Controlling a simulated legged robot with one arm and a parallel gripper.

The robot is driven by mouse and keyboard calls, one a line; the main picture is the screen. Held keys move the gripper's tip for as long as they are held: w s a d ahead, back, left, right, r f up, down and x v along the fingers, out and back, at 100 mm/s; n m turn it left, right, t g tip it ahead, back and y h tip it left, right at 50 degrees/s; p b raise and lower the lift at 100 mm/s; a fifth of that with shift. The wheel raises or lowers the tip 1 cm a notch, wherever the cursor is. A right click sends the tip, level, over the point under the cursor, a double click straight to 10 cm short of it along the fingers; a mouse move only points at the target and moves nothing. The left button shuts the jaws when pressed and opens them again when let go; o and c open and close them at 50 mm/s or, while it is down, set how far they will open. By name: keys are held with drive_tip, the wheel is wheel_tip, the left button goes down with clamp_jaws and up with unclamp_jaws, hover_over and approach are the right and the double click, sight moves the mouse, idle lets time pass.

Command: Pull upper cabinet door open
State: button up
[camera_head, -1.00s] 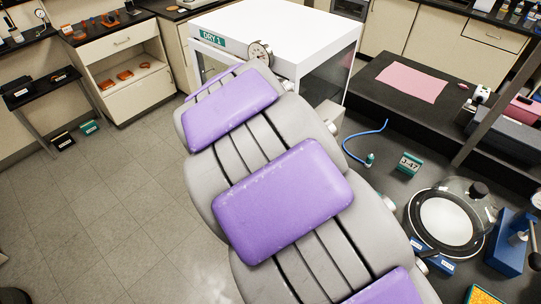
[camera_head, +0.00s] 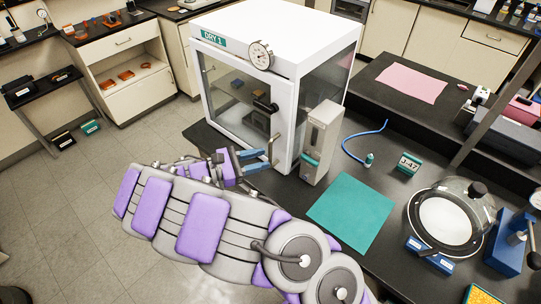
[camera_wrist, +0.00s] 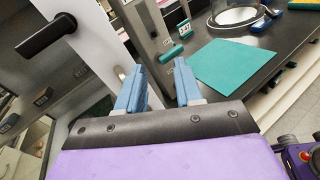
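The white cabinet labelled DRY 1 (camera_head: 285,32) stands on the black bench in the head view. Its glass-fronted door (camera_head: 225,85) looks flush with the front. The black door handle (camera_head: 265,104) sits on the door's right side; it also shows in the wrist view (camera_wrist: 48,36) at upper left. My gripper (camera_head: 268,158) is low in front of the cabinet, below the handle and apart from it. In the wrist view its two blue fingers (camera_wrist: 160,75) are spread with nothing between them.
A round dial gauge (camera_head: 260,55) is on the cabinet's top front edge. A grey upright box (camera_head: 321,143) stands beside the cabinet's right. A teal mat (camera_head: 352,211) and a glass-domed round chamber (camera_head: 446,220) lie further right. Floor (camera_head: 70,210) is clear at left.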

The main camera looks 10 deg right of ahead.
sight(270, 155)
drive_tip(key=a+f+n+t, duration=0.55)
drive_tip(key=a+f, duration=0.25)
drive_tip(key=a, duration=0.2)
drive_tip(key=shift+n+y, duration=0.25)
drive_tip(key=shift+y, duration=0.05)
drive_tip(key=b+x, duration=0.1)
drive_tip(key=x, duration=0.4)
drive_tip(key=b+x, duration=0.1)
drive_tip(key=x, duration=1.1)
drive_tip(key=shift+w+f+b, duration=0.1)
drive_tip(key=shift+w+b, duration=0.3)
drive_tip(key=shift+w, duration=0.05)
drive_tip(key=shift+c, duration=0.2)
clamp_jaws()
